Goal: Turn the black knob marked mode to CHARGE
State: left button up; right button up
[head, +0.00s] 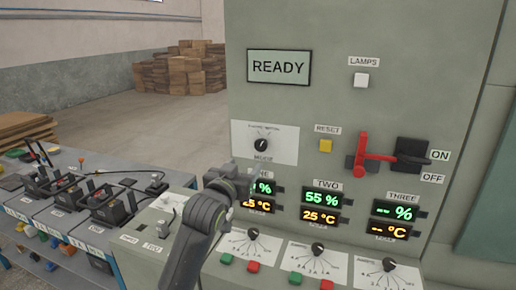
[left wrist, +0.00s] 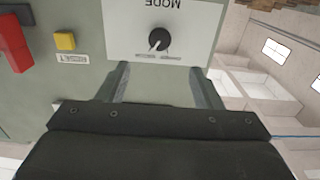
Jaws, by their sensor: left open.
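The black knob marked MODE (head: 261,145) sits on a white plate (head: 283,150) on the grey cabinet's front. A small white mark shows on it, but the position labels are too small to read. In the left wrist view the knob (left wrist: 159,40) appears upside down, its mark pointing to the lower left. My left gripper (head: 240,174) is just below the knob in the head view. In the left wrist view its two fingers (left wrist: 159,72) are apart with nothing between them, and the knob is beyond their tips, not touched. My right gripper is not in view.
A READY display (head: 279,67) is above the plate. A yellow RESET button (head: 325,146) and a red lever (head: 374,155) are to its right. Readouts (head: 321,205) and several smaller knobs (head: 318,248) are below. A bench with battery gear (head: 70,200) stands at left.

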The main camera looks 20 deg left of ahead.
aim_at(261, 147)
pick_arm(q)
jog(key=w+p, duration=0.2)
jog(key=w, duration=1)
jog(key=shift+w+d, duration=0.1)
jog(key=shift+d, duration=0.1)
jog(key=c, duration=1)
jog(key=shift+n+p, duration=0.35)
jog(key=shift+n, duration=0.05)
jog(key=n+p, duration=0.1)
jog(key=n, duration=0.3)
jog(key=shift+n, duration=0.3)
jog(key=n, duration=0.3)
jog(key=shift+d+p, duration=0.1)
jog(key=shift+p, duration=0.25)
jog(key=shift+n, duration=1.7)
